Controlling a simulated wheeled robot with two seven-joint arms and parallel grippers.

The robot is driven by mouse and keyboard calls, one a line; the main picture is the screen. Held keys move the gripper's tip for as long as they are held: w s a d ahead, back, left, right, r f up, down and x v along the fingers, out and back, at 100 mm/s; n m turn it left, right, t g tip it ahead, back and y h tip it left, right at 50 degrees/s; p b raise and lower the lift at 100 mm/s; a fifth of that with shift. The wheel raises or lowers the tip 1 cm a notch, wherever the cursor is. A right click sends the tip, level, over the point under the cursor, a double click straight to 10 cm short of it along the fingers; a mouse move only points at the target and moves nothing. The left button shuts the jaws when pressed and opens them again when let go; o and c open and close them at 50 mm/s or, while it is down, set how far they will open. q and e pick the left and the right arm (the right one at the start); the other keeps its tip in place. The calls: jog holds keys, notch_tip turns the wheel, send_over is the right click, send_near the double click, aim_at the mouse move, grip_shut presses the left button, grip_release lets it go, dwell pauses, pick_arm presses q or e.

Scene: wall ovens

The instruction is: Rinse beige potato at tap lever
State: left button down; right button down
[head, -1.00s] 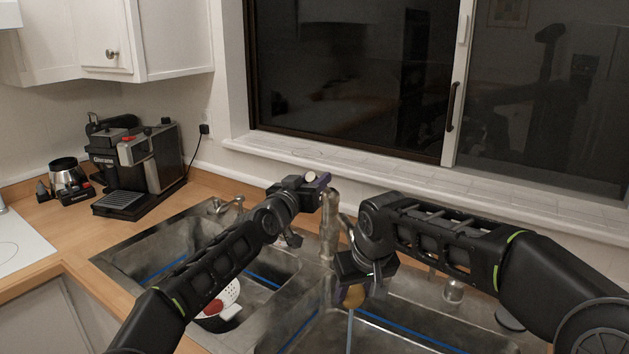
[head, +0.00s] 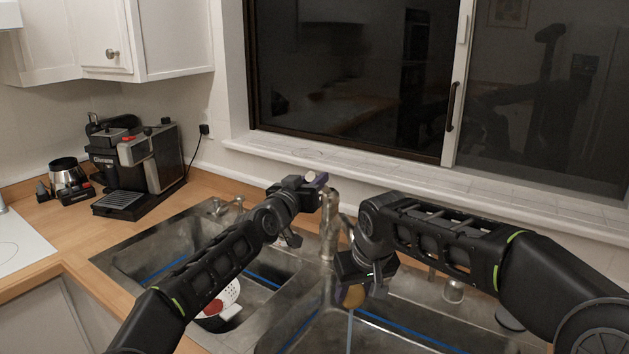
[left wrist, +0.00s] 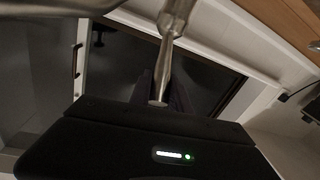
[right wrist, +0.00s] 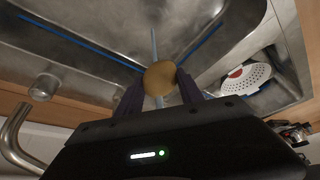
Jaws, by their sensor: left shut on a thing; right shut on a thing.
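The beige potato (right wrist: 160,78) is held between the fingers of my right gripper (right wrist: 158,90). In the head view the potato (head: 354,296) hangs below the right gripper (head: 358,284) over the right basin. A thin stream of water (head: 349,330) runs down below it. My left gripper (head: 322,190) is at the top of the metal tap (head: 330,222). In the left wrist view the left gripper (left wrist: 160,98) is shut on the tap lever (left wrist: 164,72). The stream's upper part is hidden behind the right gripper.
A white colander (head: 226,300) with a red item stands in the left basin; it also shows in the right wrist view (right wrist: 248,78). A coffee machine (head: 140,165) stands on the wooden counter at left. The window sill (head: 400,184) runs behind the tap.

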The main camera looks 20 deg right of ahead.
dwell(0.5)
pick_arm(q)
jog(key=shift+a+f, duration=0.2)
jog(key=shift+f, duration=0.5)
jog(key=shift+s+a+t+h, duration=0.1)
jog(key=shift+s+t+h, duration=0.1)
jog(key=shift+t+h, duration=0.3)
jog(key=c, duration=1.2)
grip_release()
jog(key=shift+r, duration=0.1)
jog(key=shift+s+a+r, duration=0.1)
jog(key=shift+s+a, duration=0.05)
jog(key=shift+s, duration=0.05)
